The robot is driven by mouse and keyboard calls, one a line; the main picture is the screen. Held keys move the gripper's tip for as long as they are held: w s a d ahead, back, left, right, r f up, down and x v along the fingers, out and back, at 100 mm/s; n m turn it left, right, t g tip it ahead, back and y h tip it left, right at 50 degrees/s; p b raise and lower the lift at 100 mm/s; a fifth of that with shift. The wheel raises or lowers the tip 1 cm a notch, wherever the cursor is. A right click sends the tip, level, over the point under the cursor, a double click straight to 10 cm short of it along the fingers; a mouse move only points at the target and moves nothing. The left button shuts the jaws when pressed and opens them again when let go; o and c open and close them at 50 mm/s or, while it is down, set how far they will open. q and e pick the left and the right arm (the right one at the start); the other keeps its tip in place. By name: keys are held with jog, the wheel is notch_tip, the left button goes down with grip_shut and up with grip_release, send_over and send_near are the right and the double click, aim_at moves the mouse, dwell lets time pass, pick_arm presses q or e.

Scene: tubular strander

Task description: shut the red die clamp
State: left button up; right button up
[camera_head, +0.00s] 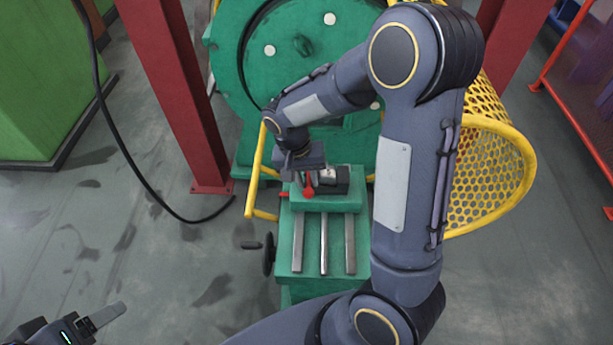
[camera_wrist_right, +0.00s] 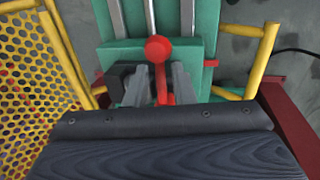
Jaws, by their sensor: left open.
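The red die clamp (camera_head: 308,188) is on the green bench at the foot of the big green wheel. Its round red knob (camera_wrist_right: 158,48) and red lever (camera_wrist_right: 162,85) show in the right wrist view. My right gripper (camera_wrist_right: 160,85) is over the clamp, with grey fingers apart on either side of the lever. I cannot tell whether they touch it. In the head view my right gripper (camera_head: 304,166) partly covers the clamp. My left gripper (camera_head: 103,317) is open and empty at the bottom left, far from the clamp.
A dark block (camera_head: 338,184) sits beside the clamp. Metal rails (camera_head: 323,243) run along the green bench, with a handwheel (camera_head: 268,254) at its left. A yellow mesh guard (camera_head: 492,175) and a red post (camera_head: 172,90) flank the machine. The left floor is mostly clear.

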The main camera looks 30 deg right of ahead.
grip_shut()
jog(key=w+m+y+p, duration=0.1)
jog(key=w+m, duration=0.3)
jog(key=m, duration=0.5)
jog(key=w+a+m+y+p, duration=0.1)
jog(key=w+m+p, duration=0.3)
jog(key=m, duration=0.4)
jog(key=shift+w+m+g+y+p, duration=0.3)
jog(key=shift+m+y+p, duration=0.1)
jog(key=shift+y, duration=0.1)
dwell(0.4)
jog(key=shift+w, duration=0.1)
